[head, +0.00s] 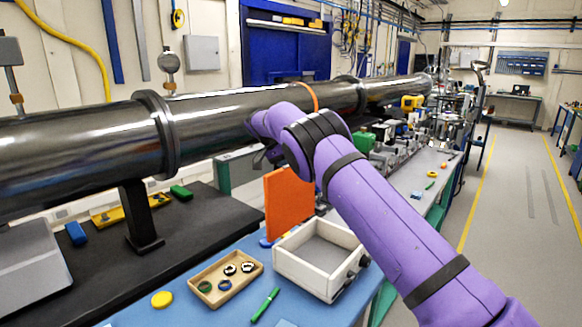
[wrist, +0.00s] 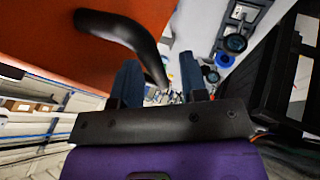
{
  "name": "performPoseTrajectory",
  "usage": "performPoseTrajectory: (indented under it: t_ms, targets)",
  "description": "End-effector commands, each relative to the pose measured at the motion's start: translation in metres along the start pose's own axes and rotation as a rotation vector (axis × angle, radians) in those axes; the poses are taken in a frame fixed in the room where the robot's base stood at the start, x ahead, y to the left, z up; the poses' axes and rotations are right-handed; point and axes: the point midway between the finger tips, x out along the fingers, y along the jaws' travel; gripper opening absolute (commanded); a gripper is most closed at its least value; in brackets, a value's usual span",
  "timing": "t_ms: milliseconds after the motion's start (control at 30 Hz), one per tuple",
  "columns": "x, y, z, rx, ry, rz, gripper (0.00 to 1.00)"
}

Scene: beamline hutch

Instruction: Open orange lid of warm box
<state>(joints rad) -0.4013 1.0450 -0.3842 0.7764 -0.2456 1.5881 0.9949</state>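The warm box (head: 290,266) is a white open-topped box on the blue bench mat, with a grey interior in view. Its orange lid (head: 289,203) stands about upright at the box's far left edge. In the wrist view the orange lid (wrist: 60,50) fills the upper left, with a curved black handle (wrist: 135,35) on it. My gripper (wrist: 162,80) is open, its two dark fingers apart. The handle's lower end shows near the left finger and the gap; I cannot tell whether they touch. In the head view my gripper's fingertips are mostly hidden beside the pipe.
A large dark pipe (head: 80,150) runs across above the bench, close to my arm. A wooden tray (head: 226,279) with small rings lies left of the box. A green marker (head: 265,305) and a yellow disc (head: 162,299) lie in front. The floor aisle at right is clear.

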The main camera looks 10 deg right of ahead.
Motion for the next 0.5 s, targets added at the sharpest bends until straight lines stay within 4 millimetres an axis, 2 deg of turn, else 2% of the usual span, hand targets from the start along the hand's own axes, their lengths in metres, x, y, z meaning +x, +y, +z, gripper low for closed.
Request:
performPoseTrajectory:
  t_ms: [233,500]
  targets:
    - [-0.009,0.000,-0.001,0.002,0.004,-0.002,0.40]
    - [-0.045,-0.001,-0.001,0.002,0.003,-0.003,0.40]
